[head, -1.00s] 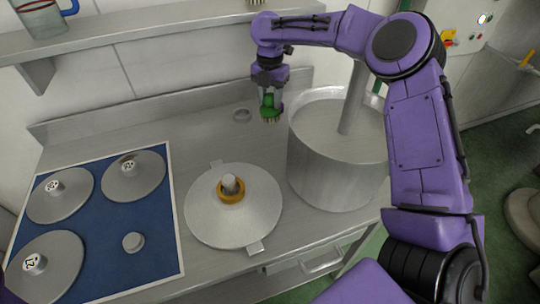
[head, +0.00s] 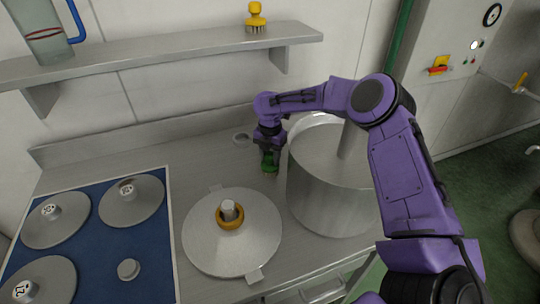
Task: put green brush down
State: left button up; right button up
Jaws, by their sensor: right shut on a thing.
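The green brush (head: 270,163) is in my right gripper (head: 269,154), just above or at the steel counter (head: 190,155). It is between the large steel pot and the round lid with the yellow ring. My right gripper is shut on the brush and points down. Whether the bristles touch the counter I cannot tell. My left gripper is not in view.
The steel pot (head: 325,190) stands close right of the brush. The round lid (head: 205,248) lies in front. A blue mat (head: 95,255) with several grey discs is at left. A yellow brush (head: 256,20) stands on the wall shelf (head: 180,48).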

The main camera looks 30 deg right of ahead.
jog(key=shift+f, duration=0.1)
jog(key=o, duration=1.1)
jog(key=shift+r, duration=0.2)
notch_tip(320, 180, up, 12)
jog(key=shift+b, duration=0.8)
